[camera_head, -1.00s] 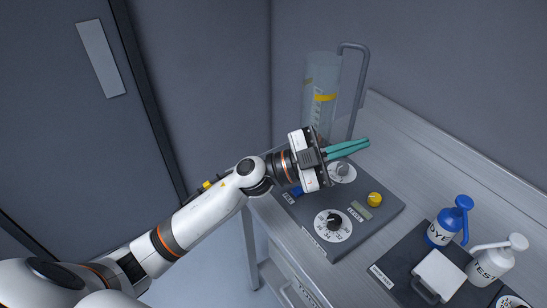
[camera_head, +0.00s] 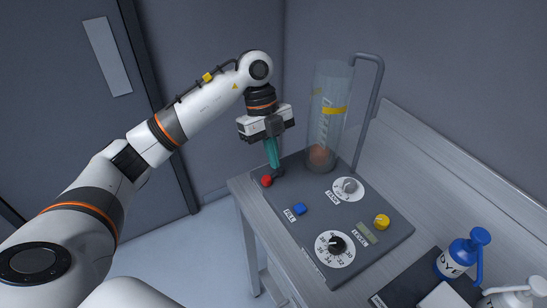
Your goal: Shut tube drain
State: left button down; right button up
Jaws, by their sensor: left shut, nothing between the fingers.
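The clear upright tube (camera_head: 330,110) with a yellow band stands at the back of the dark panel (camera_head: 305,250). A reddish-brown round object (camera_head: 320,156) shows inside its base. A red knob (camera_head: 267,181) on a short dark piece, which looks like the drain handle, lies at the panel's back left corner. My left gripper (camera_head: 275,165) points down with its teal fingers together and empty. Its tips are right at the dark piece beside the red knob; I cannot tell whether they touch. My right gripper is out of view.
The panel also carries a blue button (camera_head: 299,209), a small dial (camera_head: 347,189), a yellow knob (camera_head: 382,222) and a larger dial (camera_head: 335,249). A grey bent pipe (camera_head: 371,100) rises behind the tube. A blue dye bottle (camera_head: 463,255) and a white bottle (camera_head: 513,296) stand at right.

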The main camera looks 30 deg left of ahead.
aim_at(266, 180)
pick_arm(q)
jog(key=p+x, duration=0.1)
jog(key=x, duration=0.6)
jog(key=shift+s+d+f, duration=0.1)
jog(key=shift+f, duration=0.05)
jog(key=shift+w+a+f+p, duration=0.3)
jog(key=shift+a+p, duration=0.1)
jog(key=shift+a, duration=0.15)
jog(key=shift+w+a+f+p, duration=0.3)
jog(key=shift+w+a+p, duration=0.1)
jog(key=shift+a, duration=0.2)
jog(key=shift+w+a+f, duration=0.2)
jog(key=shift+a, duration=0.35)
